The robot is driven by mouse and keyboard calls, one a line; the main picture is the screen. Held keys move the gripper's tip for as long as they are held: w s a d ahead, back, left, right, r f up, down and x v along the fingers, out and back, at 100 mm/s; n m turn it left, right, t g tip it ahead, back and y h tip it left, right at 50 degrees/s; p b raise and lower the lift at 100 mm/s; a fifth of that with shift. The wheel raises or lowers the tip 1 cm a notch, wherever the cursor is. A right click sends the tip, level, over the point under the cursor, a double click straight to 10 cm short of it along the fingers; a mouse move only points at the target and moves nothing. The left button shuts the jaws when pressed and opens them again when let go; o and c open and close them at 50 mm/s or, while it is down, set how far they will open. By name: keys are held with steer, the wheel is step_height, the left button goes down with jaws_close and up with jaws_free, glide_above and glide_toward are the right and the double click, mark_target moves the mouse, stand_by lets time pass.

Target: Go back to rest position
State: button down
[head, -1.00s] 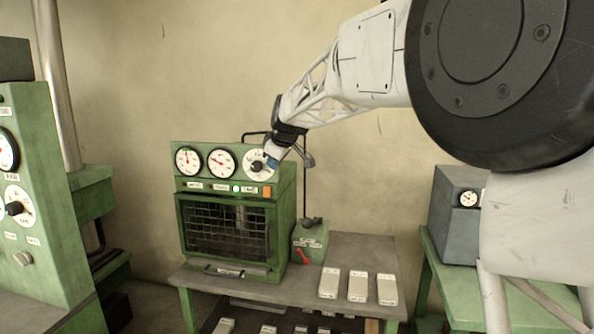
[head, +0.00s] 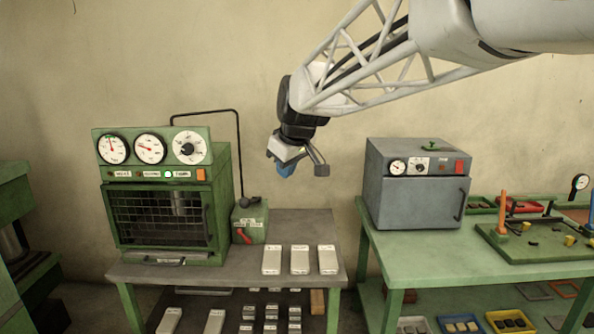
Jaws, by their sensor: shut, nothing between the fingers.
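My gripper (head: 283,168) hangs from my white lattice arm in the upper middle of the head view, pointing down with blue at its tip. It is shut and empty, in the air above the bench and apart from everything. The green oven (head: 217,172) with a barred front door (head: 155,217) stands to its left. The oven has two gauges and a black dial (head: 187,148) on top, and a lit green lamp (head: 168,174).
A grey bench (head: 299,225) carries the green oven, a small green box with a red lever (head: 245,236) and three pale blocks (head: 300,260). To the right, a grey oven (head: 405,212) stands on a green table (head: 405,258). Wall space above is free.

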steer(key=s+d+f+m+h, duration=0.1)
steer(key=s+d+f+m, duration=0.2)
steer(key=s, duration=0.8)
steer(key=s+d+f+m+g, duration=0.1)
steer(key=s+d+f+m, duration=0.2)
steer(key=s+d+f, duration=0.4)
steer(key=s+d+f+m+h, duration=0.1)
steer(key=s+d+f+m, duration=0.3)
steer(key=s+d, duration=0.7)
steer(key=s+f, duration=0.1)
steer(key=s, duration=0.5)
steer(key=shift+f+g+h, duration=0.3)
steer(key=shift+f+g, duration=0.1)
